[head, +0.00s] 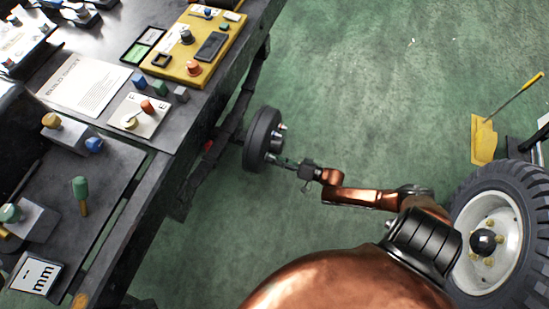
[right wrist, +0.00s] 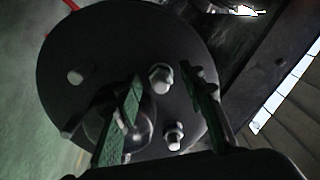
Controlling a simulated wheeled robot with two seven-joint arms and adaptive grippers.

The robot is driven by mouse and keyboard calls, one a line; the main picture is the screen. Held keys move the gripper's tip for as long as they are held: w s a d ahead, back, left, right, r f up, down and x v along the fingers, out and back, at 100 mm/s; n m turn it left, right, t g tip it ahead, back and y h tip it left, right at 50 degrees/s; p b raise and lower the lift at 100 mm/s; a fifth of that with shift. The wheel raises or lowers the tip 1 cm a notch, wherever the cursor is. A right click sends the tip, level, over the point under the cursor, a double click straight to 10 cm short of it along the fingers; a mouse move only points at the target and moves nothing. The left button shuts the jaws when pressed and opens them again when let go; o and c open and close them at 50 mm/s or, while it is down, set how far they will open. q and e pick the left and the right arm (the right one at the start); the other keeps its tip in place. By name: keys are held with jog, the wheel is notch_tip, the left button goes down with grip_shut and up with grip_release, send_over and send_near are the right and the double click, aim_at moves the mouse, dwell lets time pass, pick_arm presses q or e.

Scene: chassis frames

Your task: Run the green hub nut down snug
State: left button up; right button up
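The dark round hub (head: 262,140) is at the side of the workbench in the head view. In the right wrist view the hub face (right wrist: 75,45) carries several metallic studs and nuts. One grey nut (right wrist: 160,77) shows between my fingertips, with visible gaps on both sides; another (right wrist: 173,136) is below it. I cannot make out green on any nut. My right gripper (head: 281,160) is in front of the hub's lower right face. In the right wrist view its fingers (right wrist: 162,76) are apart, with green-looking inner faces. Depth to the nut is unclear. My left gripper is not in view.
The workbench (head: 175,195) fills the left, bearing a yellow tray (head: 155,62), a sheet (head: 85,83), a small plate with knobs (head: 143,117) and a green-topped tool (head: 81,194). A large wheel (head: 498,230) stands at right. Green floor between is clear.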

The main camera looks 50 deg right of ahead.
jog(key=v, duration=0.8)
dwell(0.4)
